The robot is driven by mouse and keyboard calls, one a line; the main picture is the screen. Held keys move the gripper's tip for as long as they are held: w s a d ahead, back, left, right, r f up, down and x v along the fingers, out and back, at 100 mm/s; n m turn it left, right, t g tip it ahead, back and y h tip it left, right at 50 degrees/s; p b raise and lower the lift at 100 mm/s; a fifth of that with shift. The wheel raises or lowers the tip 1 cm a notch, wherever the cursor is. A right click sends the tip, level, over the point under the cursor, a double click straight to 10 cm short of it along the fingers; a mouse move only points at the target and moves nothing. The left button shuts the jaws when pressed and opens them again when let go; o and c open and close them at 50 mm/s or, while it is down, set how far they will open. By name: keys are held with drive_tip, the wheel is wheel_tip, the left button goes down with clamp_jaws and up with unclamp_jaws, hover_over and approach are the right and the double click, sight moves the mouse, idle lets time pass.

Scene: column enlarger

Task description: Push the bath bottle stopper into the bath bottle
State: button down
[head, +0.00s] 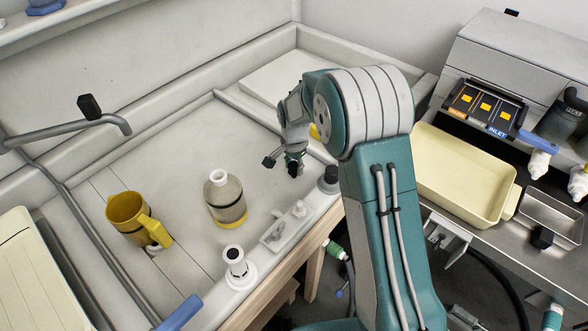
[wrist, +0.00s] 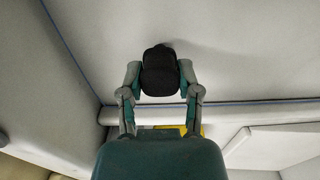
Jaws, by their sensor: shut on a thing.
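The bath bottle (head: 227,203) is a translucent bottle with a pale neck and a yellow band at its base. It stands upright on the sink floor, left of my gripper. My gripper (head: 283,162) is over the sink, to the right of the bottle and apart from it. It is shut on a black stopper (wrist: 160,74), which shows between both fingers in the wrist view. In the head view the stopper (head: 294,169) is small and partly hidden by the fingers. The bottle does not show in the wrist view.
A yellow jug (head: 128,214) stands left of the bottle. The front ledge carries a white stand (head: 238,266), a small white tray (head: 284,231) and a black knob (head: 328,180). A grey faucet (head: 92,123) reaches over the sink's left. A cream tray (head: 458,180) lies at right.

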drive_tip(key=shift+r, duration=0.25)
idle(0.3)
drive_tip(key=shift+r, duration=1.7)
drive_tip(key=shift+r, duration=8.65)
drive_tip(key=shift+s+a+f+n, duration=0.5)
drive_tip(key=shift+s+a, duration=1.4)
drive_tip(key=shift+a, duration=1.1)
drive_tip(key=shift+s+a+f+n, duration=0.3)
drive_tip(key=shift+s+a+f, duration=0.25)
drive_tip(key=shift+s+a, duration=1.95)
drive_tip(key=shift+s+a+f+n, duration=0.5)
drive_tip(key=shift+s+a, duration=0.85)
drive_tip(key=shift+a, duration=2.15)
